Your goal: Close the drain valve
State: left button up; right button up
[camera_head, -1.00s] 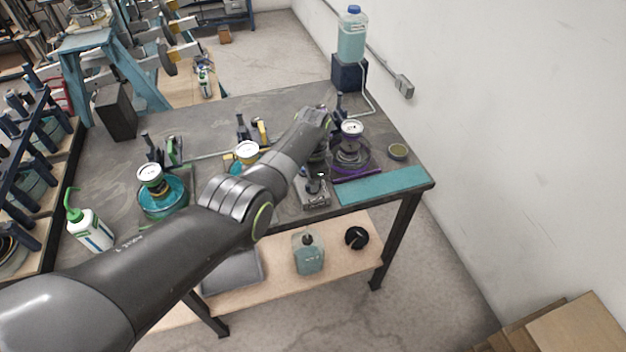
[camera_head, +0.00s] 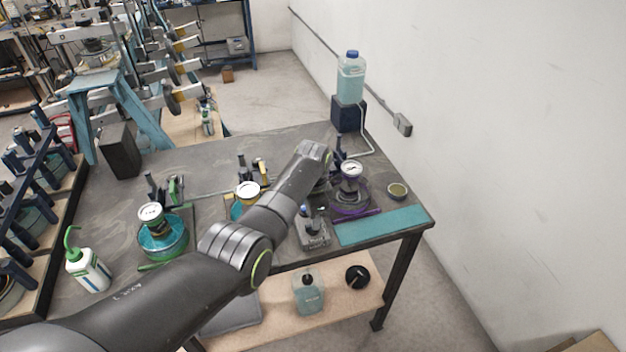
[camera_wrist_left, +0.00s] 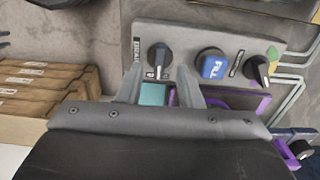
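The grey control panel (camera_head: 313,236) stands near the table's front edge. In the left wrist view the panel (camera_wrist_left: 185,38) carries a black knob with a pale pointer (camera_wrist_left: 158,58) beside a label that seems to read "DRAIN". To its right are a blue "FILL" knob (camera_wrist_left: 211,64) and another black knob (camera_wrist_left: 258,70). My left gripper (camera_wrist_left: 161,72) is open and empty. Its two fingers appear on either side of the drain knob's lower end; I cannot tell whether they touch it. In the head view my left arm and wrist hide much of the gripper. My right gripper is not in view.
A purple-ringed gauge station (camera_head: 350,182) stands right of the panel, with a teal mat (camera_head: 385,226) in front. A yellow-marked gauge (camera_head: 247,190) and a green-marked one (camera_head: 151,215) stand left. A clear bottle (camera_head: 351,78) stands on a dark block at the back.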

pick_arm(q)
notch_tip(320, 180, up, 15)
jog(key=b, duration=0.2)
jog(key=shift+b, duration=0.35)
jog(key=shift+s+f, duration=0.1)
dwell(0.4)
